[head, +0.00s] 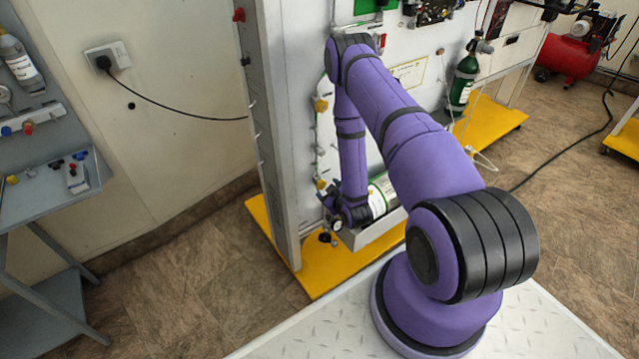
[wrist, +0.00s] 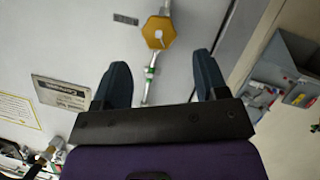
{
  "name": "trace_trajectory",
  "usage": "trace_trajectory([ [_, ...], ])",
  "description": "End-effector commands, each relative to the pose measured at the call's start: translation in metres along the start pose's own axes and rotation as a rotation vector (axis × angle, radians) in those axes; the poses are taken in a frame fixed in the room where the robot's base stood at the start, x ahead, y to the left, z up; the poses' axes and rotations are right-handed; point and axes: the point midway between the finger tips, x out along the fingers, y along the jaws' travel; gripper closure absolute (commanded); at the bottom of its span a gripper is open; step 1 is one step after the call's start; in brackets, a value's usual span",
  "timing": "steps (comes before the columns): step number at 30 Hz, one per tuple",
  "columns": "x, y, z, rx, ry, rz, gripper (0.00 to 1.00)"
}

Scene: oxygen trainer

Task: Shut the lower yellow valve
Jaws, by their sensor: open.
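Two yellow valves sit on the left part of the white panel in the head view. The upper yellow valve (head: 320,104) is well above my gripper. The lower yellow valve (head: 321,184) is close by my gripper (head: 329,199), which is small and partly hidden behind my wrist. In the wrist view, one yellow six-sided valve knob (wrist: 158,32) on a thin vertical pipe shows beyond the fingertips, roughly centred between them. It looks like the lower one. My gripper (wrist: 161,62) is open there, its two dark fingers apart with nothing between them.
A silver-and-green cylinder (head: 382,196) lies in a grey tray beside my wrist. The panel's grey frame post (head: 276,130) stands just left of the valves. A yellow base plate (head: 325,275) is below. A grey bench (head: 50,185) stands at far left, with bare floor between.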

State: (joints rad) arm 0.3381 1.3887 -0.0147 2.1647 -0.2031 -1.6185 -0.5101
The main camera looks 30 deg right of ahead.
Motion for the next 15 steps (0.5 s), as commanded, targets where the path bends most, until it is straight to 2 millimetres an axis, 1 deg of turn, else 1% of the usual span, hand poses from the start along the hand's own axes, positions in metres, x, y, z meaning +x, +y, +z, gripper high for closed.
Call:
trace_trajectory([
  [1, 0.009, 0.0, 0.0, 0.0, 0.003, 0.001, 0.33],
  [6, 0.04, 0.0, 0.0, 0.001, 0.003, 0.001, 0.33],
  [10, 0.059, 0.0, 0.0, 0.001, 0.002, 0.0, 0.33],
  [15, 0.075, 0.0, 0.0, 0.002, 0.002, 0.0, 0.33],
])
